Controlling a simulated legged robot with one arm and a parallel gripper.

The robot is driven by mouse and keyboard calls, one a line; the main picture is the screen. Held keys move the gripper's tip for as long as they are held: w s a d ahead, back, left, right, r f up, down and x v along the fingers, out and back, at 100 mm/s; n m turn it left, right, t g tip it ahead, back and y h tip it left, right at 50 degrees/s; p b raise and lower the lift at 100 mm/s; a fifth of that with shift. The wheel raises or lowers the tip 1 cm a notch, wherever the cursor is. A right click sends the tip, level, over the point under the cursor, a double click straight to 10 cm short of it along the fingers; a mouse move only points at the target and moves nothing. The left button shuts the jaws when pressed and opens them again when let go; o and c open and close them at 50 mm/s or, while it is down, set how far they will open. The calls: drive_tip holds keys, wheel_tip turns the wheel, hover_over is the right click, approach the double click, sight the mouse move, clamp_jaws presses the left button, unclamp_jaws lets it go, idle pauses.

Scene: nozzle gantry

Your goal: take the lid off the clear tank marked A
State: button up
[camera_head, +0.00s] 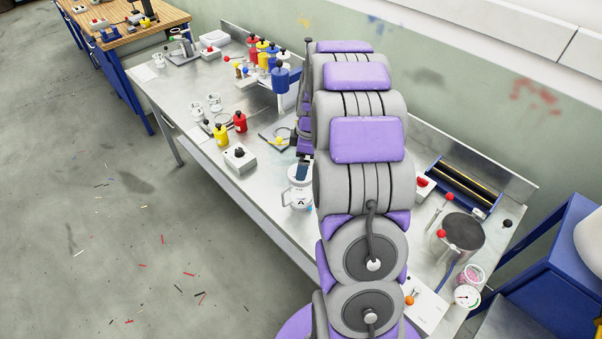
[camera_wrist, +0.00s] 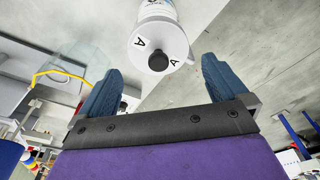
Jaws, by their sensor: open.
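The clear tank marked A (camera_head: 297,199) stands on the metal bench near its front edge, partly hidden by my arm. Its white lid, marked A, is on it in the wrist view (camera_wrist: 143,50), with a round black knob (camera_wrist: 158,61) in the middle. My gripper (camera_head: 303,168) is over the tank, pointing down, mostly hidden behind my arm. In the wrist view its two blue fingers (camera_wrist: 160,66) are spread wide, with the knob between them in the picture. The fingers hold nothing, and I see no contact with the knob.
A grey box with a black knob (camera_head: 239,157) and red (camera_head: 240,122) and yellow (camera_head: 221,134) bottles stand left of the tank. A dark-topped pot (camera_head: 462,232) and a dial gauge (camera_head: 467,296) are at the right.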

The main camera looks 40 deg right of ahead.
drive_tip(key=f, duration=0.3)
drive_tip(key=shift+w+a+f, duration=0.1)
drive_tip(key=shift+a+f, duration=0.2)
drive_tip(key=shift+f, duration=0.05)
drive_tip(key=shift+d, duration=0.65)
drive_tip(key=shift+c, duration=1)
drive_tip(key=shift+a, duration=0.5)
drive_tip(key=c, duration=0.4)
drive_tip(key=shift+c, duration=1.1)
